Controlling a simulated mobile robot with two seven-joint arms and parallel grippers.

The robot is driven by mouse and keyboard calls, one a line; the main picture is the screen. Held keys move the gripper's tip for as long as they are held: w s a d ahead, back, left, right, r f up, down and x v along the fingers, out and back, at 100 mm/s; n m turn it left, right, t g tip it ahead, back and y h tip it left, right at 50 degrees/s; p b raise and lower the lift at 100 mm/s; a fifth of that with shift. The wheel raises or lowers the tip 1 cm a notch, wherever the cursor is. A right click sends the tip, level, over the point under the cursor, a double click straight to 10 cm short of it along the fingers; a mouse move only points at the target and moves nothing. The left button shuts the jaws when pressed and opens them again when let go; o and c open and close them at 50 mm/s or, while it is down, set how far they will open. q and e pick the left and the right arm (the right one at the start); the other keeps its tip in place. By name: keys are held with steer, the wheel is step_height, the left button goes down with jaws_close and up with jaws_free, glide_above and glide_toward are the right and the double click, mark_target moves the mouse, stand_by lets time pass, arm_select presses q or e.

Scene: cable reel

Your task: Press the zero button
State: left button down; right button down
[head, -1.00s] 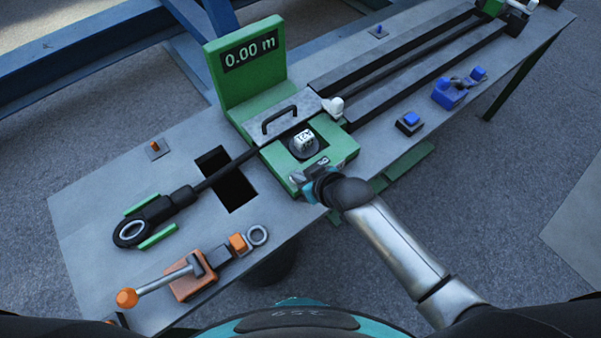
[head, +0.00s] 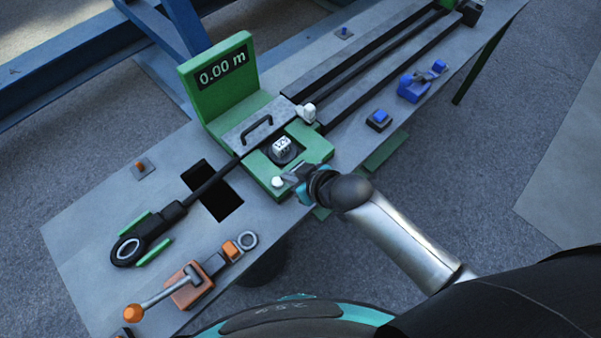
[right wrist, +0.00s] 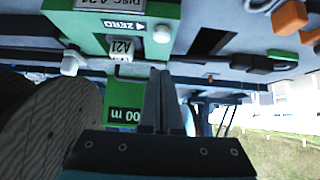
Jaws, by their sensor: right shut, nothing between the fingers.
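The zero button (head: 277,182) is a small white round knob on the front corner of the green meter block (head: 318,146). In the right wrist view the white button (right wrist: 162,34) sits beside a label reading ZERO (right wrist: 125,26) with an arrow. My right gripper (head: 290,177) is shut and empty, its fingertips just right of the button in the head view, with a small gap visible. In the right wrist view its fingers (right wrist: 160,74) lie below the button in the picture. The green display (head: 221,72) reads 0.00 m. My left gripper is not in view.
A black handle (head: 257,128) and a white knob (head: 308,112) stand by the green block. A blue button (head: 378,117), a blue clamp (head: 414,88) and an orange-handled lever (head: 165,297) are on the grey bench (head: 90,222). A dark slot (head: 220,195) opens left of the block.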

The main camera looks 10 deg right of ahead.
steer(key=shift+p+v, duration=0.35)
steer(key=shift+v, duration=2.05)
steer(key=shift+r, duration=0.1)
steer(key=s+d+f+m+g+h+b, duration=0.1)
steer(key=s+d+f+b, duration=0.25)
steer(key=f, duration=0.65)
steer(key=s+d+f+m+g+h+b, duration=0.1)
steer(key=s+d+f+h+b, duration=0.2)
steer(key=f, duration=0.7)
steer(key=s+d+f+m+g+b, duration=0.1)
steer(key=s+d+f+b, duration=0.2)
steer(key=f, duration=0.7)
steer(key=s+d+f+m+g+b, duration=0.1)
steer(key=s+d+f+b, duration=0.1)
steer(key=s+f, duration=0.6)
steer(key=s+d+f+g+h+b, duration=0.1)
steer(key=s+d+f+g+b, duration=0.1)
steer(key=s+f, duration=0.6)
steer(key=s+b, duration=0.1)
steer(key=s, duration=0.4)
steer(key=shift+s+m, duration=0.15)
steer(key=shift+m, duration=0.25)
steer(key=shift+d, duration=0.15)
